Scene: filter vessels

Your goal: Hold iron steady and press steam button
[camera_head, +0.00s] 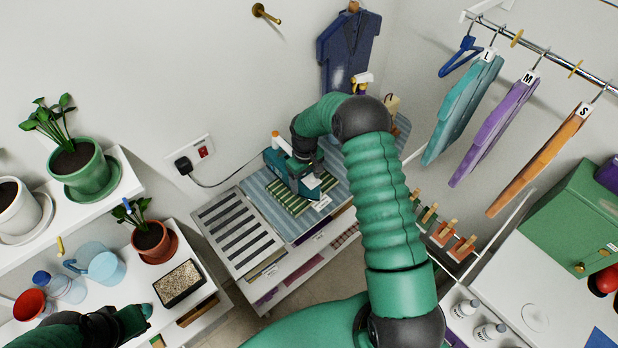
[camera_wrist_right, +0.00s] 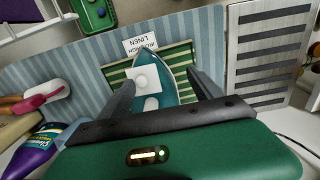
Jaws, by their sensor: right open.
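The teal iron (camera_wrist_right: 178,82) lies on a green-and-cream striped cloth (camera_wrist_right: 118,75) on the blue striped board cover. A white square plate with a pale round knob (camera_wrist_right: 142,82) shows at the iron; I cannot tell whether this is the steam button. My right gripper (camera_wrist_right: 160,78) is open, one dark finger on each side of the iron; contact is unclear. In the head view my right arm reaches over the board and partly hides the iron and gripper. My left gripper (camera_head: 135,316) is at the lower left, away from the iron, its jaws unclear.
A slotted metal rest (camera_head: 236,232) is left of the cloth. A cord runs to the wall socket (camera_head: 196,153). A purple bottle (camera_wrist_right: 38,150) stands near the board. Plants and a blue watering can (camera_head: 103,266) fill the left shelves; clothes hang at right.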

